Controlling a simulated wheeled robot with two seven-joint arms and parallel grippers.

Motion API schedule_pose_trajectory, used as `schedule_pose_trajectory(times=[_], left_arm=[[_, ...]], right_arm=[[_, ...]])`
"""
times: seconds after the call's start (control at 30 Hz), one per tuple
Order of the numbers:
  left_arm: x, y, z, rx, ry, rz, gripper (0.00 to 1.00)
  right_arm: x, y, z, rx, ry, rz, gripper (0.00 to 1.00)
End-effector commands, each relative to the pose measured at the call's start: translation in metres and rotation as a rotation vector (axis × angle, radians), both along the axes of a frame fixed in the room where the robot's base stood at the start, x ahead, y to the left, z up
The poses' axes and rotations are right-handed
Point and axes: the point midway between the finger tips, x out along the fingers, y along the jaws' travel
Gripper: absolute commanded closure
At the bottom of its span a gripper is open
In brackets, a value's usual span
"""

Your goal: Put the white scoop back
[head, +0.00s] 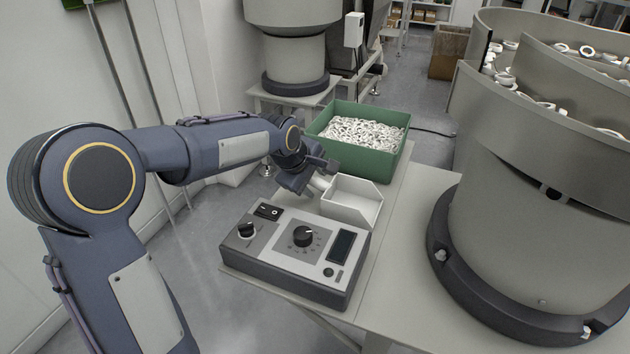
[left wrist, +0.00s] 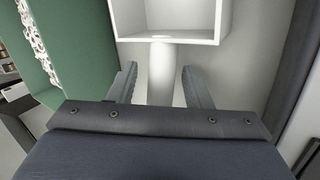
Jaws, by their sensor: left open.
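The white scoop (head: 352,201) rests on the grey table, between the green bin (head: 405,158) and the control box. Its open tray points to the right and its short handle points left, towards my left gripper (head: 312,178). In the left wrist view the scoop's tray (left wrist: 168,38) is at the top and its handle (left wrist: 161,75) runs down between the two fingers. My left gripper (left wrist: 158,88) is open, with a finger on each side of the handle and a gap to each. My right gripper is not in view.
A control box (head: 300,258) with knobs stands at the table's front left. The green bin holds many white rings. A large grey bowl feeder (head: 540,190) with white rings fills the right side. The table (head: 400,270) is clear between the box and the feeder.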

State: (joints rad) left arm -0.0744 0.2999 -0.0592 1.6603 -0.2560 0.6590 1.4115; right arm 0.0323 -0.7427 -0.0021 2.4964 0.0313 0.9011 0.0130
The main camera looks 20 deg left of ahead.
Motion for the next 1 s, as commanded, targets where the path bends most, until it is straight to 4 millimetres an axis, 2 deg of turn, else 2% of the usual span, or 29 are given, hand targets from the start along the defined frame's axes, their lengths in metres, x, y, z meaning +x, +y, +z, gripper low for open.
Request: schedule_pose_trajectory(times=[0.03, 0.2, 0.4, 0.6, 0.77, 0.87, 0.97, 1.0], left_arm=[[-0.005, 0.001, 0.012, 0.000, -0.004, 0.001, 0.55], [-0.024, 0.007, 0.045, -0.001, -0.006, 0.001, 0.55], [-0.044, 0.012, 0.076, -0.001, -0.004, 0.000, 0.55], [-0.054, 0.015, 0.091, 0.000, -0.001, 0.000, 0.55], [-0.059, 0.015, 0.093, 0.003, -0.003, -0.010, 0.55], [-0.083, 0.018, 0.093, 0.031, -0.013, -0.087, 0.55], [-0.133, 0.019, 0.090, 0.093, -0.038, -0.255, 0.55], [-0.157, 0.017, 0.085, 0.125, -0.053, -0.340, 0.55]], right_arm=[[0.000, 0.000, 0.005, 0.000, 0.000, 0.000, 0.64], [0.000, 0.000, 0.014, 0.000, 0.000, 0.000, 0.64], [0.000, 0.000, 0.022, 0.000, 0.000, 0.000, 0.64], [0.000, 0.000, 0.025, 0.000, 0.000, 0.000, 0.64], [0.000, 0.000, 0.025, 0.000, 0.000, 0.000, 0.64], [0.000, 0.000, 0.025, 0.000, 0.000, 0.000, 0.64], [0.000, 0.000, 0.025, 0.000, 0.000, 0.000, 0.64], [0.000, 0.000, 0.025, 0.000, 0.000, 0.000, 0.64]])
